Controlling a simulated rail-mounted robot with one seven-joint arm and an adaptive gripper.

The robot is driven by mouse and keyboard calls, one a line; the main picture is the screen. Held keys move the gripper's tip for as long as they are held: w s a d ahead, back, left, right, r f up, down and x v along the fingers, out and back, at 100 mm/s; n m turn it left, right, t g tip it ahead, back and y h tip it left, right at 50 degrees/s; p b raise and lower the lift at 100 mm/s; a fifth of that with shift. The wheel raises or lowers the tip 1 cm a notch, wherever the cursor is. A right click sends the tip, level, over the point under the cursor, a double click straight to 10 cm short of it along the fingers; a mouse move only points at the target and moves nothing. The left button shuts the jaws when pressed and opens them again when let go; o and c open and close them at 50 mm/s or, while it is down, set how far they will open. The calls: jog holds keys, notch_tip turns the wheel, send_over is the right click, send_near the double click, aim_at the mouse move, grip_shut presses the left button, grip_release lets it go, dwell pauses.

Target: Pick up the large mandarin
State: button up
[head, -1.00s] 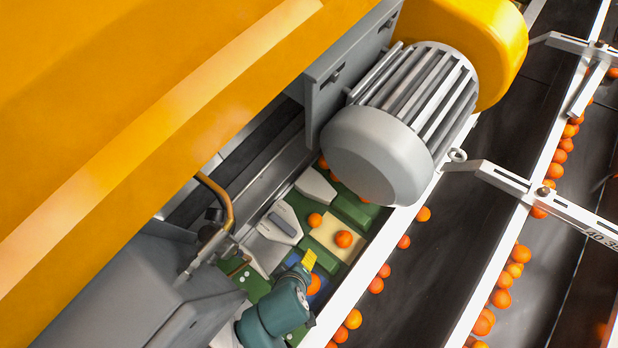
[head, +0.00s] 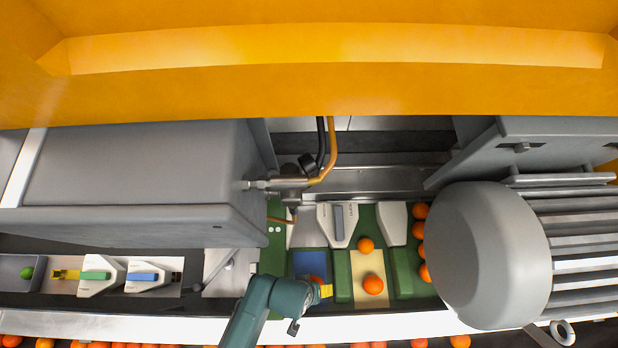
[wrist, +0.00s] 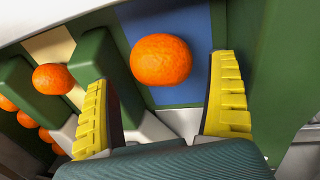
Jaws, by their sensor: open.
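An orange mandarin (wrist: 161,60) lies on a blue panel (wrist: 190,88) and looks the largest in the wrist view. In the head view this mandarin (head: 316,280) is mostly hidden behind my gripper (head: 322,290). In the wrist view my gripper (wrist: 161,84) is open and empty, its yellow fingertips to the left and right of the mandarin. I cannot tell how far above it they are. Two more mandarins lie on a cream panel: a smaller one (head: 366,245) and a bigger one (head: 373,284). One of them (wrist: 53,79) shows in the wrist view.
Green blocks (head: 342,274) divide the panels. Several mandarins (head: 420,230) lie to the right, by a large grey motor (head: 490,255). A white rail (head: 400,328) runs along the front.

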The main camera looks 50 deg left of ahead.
jog(key=f+b, duration=0.1)
jog(key=f, duration=0.2)
jog(key=w+f+b, duration=0.1)
jog(key=f+b, duration=0.1)
jog(key=f, duration=0.1)
jog(key=shift+w+d+f, duration=0.1)
jog(key=shift+d+f, duration=0.05)
jog(key=c, duration=1.1)
